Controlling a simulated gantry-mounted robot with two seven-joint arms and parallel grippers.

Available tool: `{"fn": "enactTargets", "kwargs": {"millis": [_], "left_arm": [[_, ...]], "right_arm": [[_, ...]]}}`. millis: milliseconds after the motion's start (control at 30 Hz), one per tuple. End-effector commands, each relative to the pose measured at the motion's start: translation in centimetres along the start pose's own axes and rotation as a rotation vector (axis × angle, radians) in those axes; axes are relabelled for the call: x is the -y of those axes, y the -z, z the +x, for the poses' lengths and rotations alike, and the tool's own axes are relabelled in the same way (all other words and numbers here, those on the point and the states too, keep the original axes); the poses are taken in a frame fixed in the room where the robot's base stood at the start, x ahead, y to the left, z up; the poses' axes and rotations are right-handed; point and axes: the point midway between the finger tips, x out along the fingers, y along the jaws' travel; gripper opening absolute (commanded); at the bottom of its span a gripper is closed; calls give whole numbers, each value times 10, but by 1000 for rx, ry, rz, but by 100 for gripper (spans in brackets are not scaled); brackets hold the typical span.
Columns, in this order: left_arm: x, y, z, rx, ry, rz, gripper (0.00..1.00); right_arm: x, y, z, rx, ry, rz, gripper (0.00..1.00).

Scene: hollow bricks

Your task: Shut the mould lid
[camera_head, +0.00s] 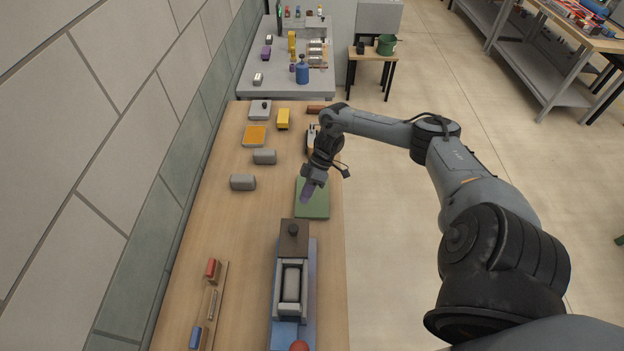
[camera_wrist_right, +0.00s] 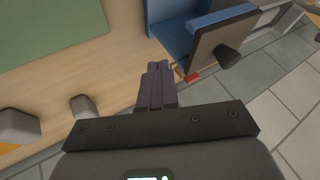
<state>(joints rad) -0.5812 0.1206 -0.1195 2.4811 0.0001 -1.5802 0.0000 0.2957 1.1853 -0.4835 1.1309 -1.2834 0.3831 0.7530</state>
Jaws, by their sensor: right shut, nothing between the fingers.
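The mould (camera_head: 278,292) stands on a blue base near the front of the table, with a grey brick (camera_head: 291,280) showing in its open top. Its brown lid (camera_head: 284,240), with a dark knob (camera_head: 293,229), stands open at the mould's far end. The wrist view also shows the lid (camera_wrist_right: 207,52), its knob (camera_wrist_right: 224,57) and the blue mould side (camera_wrist_right: 172,40). My right gripper (camera_head: 306,195) is shut and empty above the green mat, beyond the lid and apart from it. Its purple fingers also show in the wrist view (camera_wrist_right: 158,72). My left gripper is not in view.
The green mat (camera_head: 318,205) lies beyond the mould. Two grey bricks (camera_head: 243,182) (camera_head: 265,157) lie to its left. A wooden rack (camera_head: 214,305) with red and blue pieces stands left of the mould. The table between rack and bricks is clear.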

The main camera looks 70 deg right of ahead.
Motion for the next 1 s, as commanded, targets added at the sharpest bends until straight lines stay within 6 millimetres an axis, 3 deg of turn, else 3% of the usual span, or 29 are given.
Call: {"fn": "enactTargets", "kwargs": {"millis": [67, 400, 1000], "left_arm": [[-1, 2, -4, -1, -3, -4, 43], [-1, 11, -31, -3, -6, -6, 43], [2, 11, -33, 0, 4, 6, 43]], "right_arm": [[2, 1, 15, 0, 2, 0, 0], [31, 0, 27, 2, 1, -1, 0], [36, 0, 32, 0, 0, -1, 0]]}}
